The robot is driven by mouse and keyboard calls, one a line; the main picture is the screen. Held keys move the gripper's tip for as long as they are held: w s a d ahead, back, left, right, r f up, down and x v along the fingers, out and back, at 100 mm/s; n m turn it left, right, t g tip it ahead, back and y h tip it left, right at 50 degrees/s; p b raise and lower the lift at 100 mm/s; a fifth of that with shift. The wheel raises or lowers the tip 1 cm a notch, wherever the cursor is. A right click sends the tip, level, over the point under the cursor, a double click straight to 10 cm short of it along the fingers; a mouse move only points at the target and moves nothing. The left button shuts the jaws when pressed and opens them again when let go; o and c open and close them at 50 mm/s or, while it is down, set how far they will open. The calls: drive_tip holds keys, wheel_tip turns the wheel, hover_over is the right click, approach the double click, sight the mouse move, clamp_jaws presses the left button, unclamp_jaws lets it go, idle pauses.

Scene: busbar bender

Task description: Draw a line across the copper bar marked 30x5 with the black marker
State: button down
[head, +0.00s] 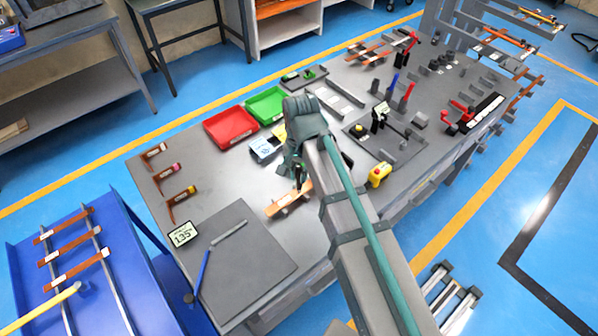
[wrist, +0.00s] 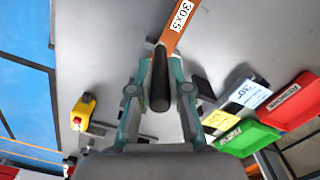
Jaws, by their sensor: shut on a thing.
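The copper bar marked 30x5 (wrist: 175,28) shows at the top of the wrist view, its white label facing up. In the head view the copper bar (head: 289,199) lies on the grey worktable (head: 222,178), just beyond my arm. My gripper (wrist: 160,76) is shut on the black marker (wrist: 160,88), which sits between the two fingers. The marker's far end is at the bar's near end in the wrist view; I cannot tell whether they touch. In the head view my gripper (head: 300,178) is over the bar, and my arm hides part of the area.
A red tray (head: 230,126) and a green tray (head: 267,104) stand behind the bar. A yellow and red button box (head: 378,174) is to the right. A grey mat (head: 243,270) lies at the front left. Short copper samples (head: 167,171) line the left edge.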

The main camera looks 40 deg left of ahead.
drive_tip(key=shift+f, duration=0.65)
idle(1.0)
drive_tip(key=shift+d, duration=0.15)
idle(1.3)
drive_tip(key=shift+w+a+p, duration=0.2)
drive_tip(key=shift+a+p, duration=0.35)
drive_tip(key=shift+a, duration=0.25)
drive_tip(key=shift+w+a+p, duration=0.15)
drive_tip(key=shift+a+p, duration=0.4)
drive_tip(key=shift+a, duration=0.2)
idle(2.4)
drive_tip(key=shift+a+r, duration=0.1)
drive_tip(key=shift+a, duration=0.05)
idle(0.6)
